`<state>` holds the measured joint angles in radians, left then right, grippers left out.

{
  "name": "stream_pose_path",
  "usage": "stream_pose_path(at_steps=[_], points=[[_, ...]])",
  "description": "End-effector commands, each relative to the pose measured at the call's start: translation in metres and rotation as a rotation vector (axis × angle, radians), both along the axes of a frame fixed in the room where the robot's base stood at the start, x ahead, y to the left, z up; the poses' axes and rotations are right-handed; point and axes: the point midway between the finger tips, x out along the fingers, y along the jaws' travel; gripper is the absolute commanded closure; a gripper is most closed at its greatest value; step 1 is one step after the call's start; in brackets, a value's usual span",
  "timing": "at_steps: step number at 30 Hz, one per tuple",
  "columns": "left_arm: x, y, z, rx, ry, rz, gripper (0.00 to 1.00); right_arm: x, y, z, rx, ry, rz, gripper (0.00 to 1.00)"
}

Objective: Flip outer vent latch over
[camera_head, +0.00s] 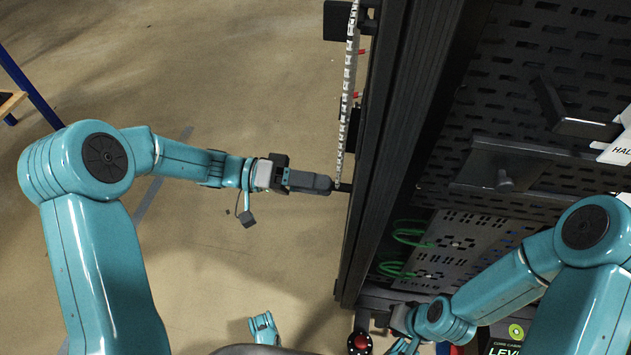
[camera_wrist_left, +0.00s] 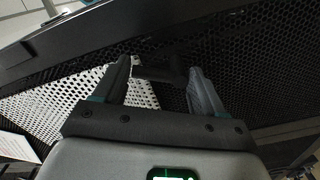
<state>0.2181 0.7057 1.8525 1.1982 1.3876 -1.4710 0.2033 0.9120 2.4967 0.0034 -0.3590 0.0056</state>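My left gripper (camera_head: 328,185) reaches the outer left edge of the black rack in the head view. In the left wrist view its two fingers (camera_wrist_left: 160,68) are apart. A dark latch-like bar (camera_wrist_left: 165,71), which I take for the outer vent latch, shows between the fingertips, in front of black and white perforated panels. I cannot tell whether the fingers touch it. In the head view the latch is not clear behind the gripper. My right gripper (camera_head: 404,335) is low in the head view by the rack's lower part, and its fingers are not clear.
The black rack post (camera_head: 400,130) runs down the middle of the head view, with a perforated strip (camera_head: 347,95) beside it. Green cables (camera_head: 410,237) and perforated panels sit inside the rack. A red knob (camera_head: 360,342) is at the bottom. Open floor lies left.

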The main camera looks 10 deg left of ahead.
Motion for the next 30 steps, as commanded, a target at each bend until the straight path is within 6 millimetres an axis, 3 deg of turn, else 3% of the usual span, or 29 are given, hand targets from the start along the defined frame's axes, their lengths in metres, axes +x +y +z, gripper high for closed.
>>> stream_pose_path(at_steps=[2,9,21,30], points=[[-0.001,0.0,0.003,-0.008,-0.003,-0.005,0.62,0.0,0.0,0.0,0.0,0.0,0.0,0.59],[-0.001,0.0,0.007,-0.012,0.014,-0.007,0.62,0.0,0.0,0.003,0.0,0.002,0.001,0.59],[0.012,0.0,0.015,-0.014,0.457,-0.003,0.62,-0.009,0.007,0.037,0.006,0.019,0.026,0.59],[0.014,0.001,0.014,-0.015,0.485,-0.001,0.62,-0.009,0.007,0.036,0.006,0.02,0.029,0.59]])
